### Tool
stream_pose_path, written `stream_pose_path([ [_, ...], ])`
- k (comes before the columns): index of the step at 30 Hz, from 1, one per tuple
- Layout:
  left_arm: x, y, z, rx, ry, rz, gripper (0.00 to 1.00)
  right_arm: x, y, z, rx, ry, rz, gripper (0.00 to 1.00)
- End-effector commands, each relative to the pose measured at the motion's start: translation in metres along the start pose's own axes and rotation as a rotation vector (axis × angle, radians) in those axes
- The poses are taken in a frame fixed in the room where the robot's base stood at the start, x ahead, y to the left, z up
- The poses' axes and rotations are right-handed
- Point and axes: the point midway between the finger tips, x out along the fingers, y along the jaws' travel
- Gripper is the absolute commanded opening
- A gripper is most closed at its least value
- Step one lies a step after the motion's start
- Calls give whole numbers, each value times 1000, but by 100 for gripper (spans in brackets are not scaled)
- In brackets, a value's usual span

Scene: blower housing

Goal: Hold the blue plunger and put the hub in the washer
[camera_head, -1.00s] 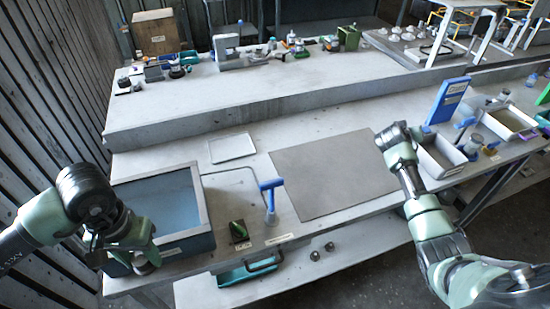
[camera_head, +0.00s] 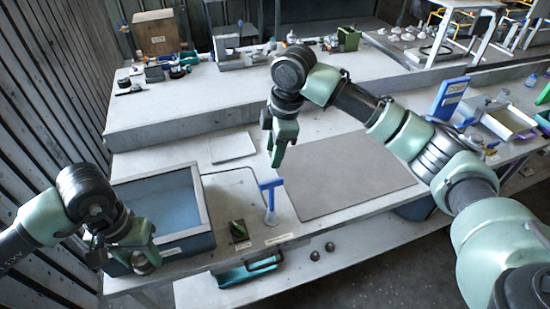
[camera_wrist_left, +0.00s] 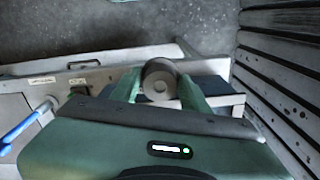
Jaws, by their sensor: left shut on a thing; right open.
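My left gripper (camera_head: 136,258) is shut on a grey cylindrical hub (camera_wrist_left: 160,82), which shows end-on between the fingers in the left wrist view. In the head view it holds the hub at the front left of the washer. The washer (camera_head: 201,204) is an open tank with a pale blue inside. The blue plunger (camera_head: 270,187), with a T-shaped handle, stands upright right of the washer; its blue shaft shows in the left wrist view (camera_wrist_left: 22,131). My right gripper (camera_head: 276,158) is open, pointing down just above the plunger's handle in the picture, seemingly apart from it.
A flat grey mat (camera_head: 340,175) covers the middle of the bench. A green switch (camera_head: 238,230) sits beside the washer. A pale tray (camera_head: 232,147) lies behind. A blue board (camera_head: 450,97) and bins (camera_head: 507,122) stand at the right.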

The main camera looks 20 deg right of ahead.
Motion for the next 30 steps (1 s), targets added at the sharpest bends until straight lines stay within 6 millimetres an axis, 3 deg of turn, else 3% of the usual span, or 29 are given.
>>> stream_pose_path([
  [3, 0, 0, 0, 0, 1, 0, 0, -4, -22, -4, -104, -17, -76, 40],
  [8, 0, 0, 0, 0, 1, 0, 0, 2, -34, -5, -149, -23, -115, 40],
  [22, 0, 0, 0, 0, 1, 0, 0, 83, -42, -2, -144, -21, -115, 40],
  [30, 0, 0, 0, 0, 1, 0, 0, 111, -45, -2, -145, -19, -112, 40],
])
